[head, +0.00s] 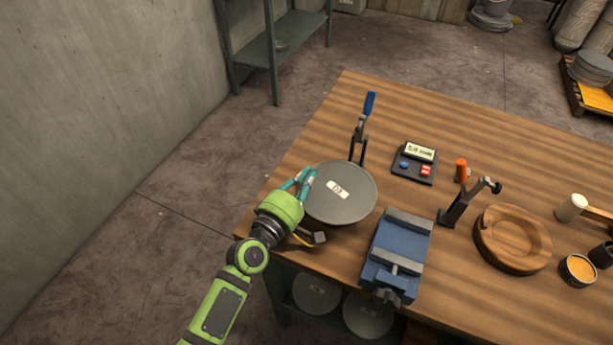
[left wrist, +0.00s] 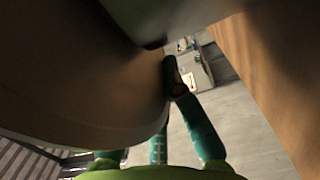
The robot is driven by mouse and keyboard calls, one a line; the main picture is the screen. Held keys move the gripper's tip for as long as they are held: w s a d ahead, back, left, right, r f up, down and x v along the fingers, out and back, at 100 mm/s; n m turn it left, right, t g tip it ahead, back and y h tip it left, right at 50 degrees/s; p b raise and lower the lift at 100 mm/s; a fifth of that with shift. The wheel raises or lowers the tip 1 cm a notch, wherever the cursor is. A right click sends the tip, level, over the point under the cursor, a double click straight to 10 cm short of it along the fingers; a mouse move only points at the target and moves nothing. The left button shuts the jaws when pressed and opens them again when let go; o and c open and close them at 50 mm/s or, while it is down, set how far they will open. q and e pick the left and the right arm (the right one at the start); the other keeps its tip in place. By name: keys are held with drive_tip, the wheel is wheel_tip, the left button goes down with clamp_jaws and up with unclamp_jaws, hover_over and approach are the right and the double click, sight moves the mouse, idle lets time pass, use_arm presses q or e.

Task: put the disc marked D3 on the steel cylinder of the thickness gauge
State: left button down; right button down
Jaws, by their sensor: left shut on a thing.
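A grey round disc (head: 352,207) with a small white label is at the left end of the wooden table; the label's mark is too small to read. My left gripper (head: 306,183) is shut on the disc's left edge. In the left wrist view the disc (left wrist: 75,75) fills the left side, with the green gripper fingers (left wrist: 175,110) at its rim. A stand with a blue handle (head: 369,103) rises just behind the disc, and a readout box (head: 414,163) stands to its right. The steel cylinder is not visible; the disc may hide it. My right gripper is not in view.
A blue vise (head: 399,247) stands close to the right of the disc. Further right are a dark clamp with an orange handle (head: 461,170), a carved wooden bowl (head: 513,240), a mallet (head: 571,207) and an orange-filled tin (head: 578,269). More discs (head: 367,314) lie below the tabletop.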

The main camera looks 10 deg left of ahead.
use_arm(q)
drive_tip(key=shift+f, duration=0.25)
idle(0.5)
drive_tip(key=c, duration=1.3)
unclamp_jaws()
drive_tip(key=shift+w+a+b, duration=0.35)
drive_tip(key=shift+a+b, duration=0.1)
drive_tip(key=shift+a, duration=0.7)
drive_tip(key=shift+w+a+b, duration=0.35)
drive_tip(key=shift+a+b, duration=0.05)
drive_tip(key=shift+a, duration=0.7)
drive_tip(key=shift+w+a+b, duration=0.35)
drive_tip(key=shift+a+b, duration=0.1)
drive_tip(key=shift+a, duration=0.7)
drive_tip(key=shift+s, duration=0.1)
drive_tip(key=v, duration=1.2)
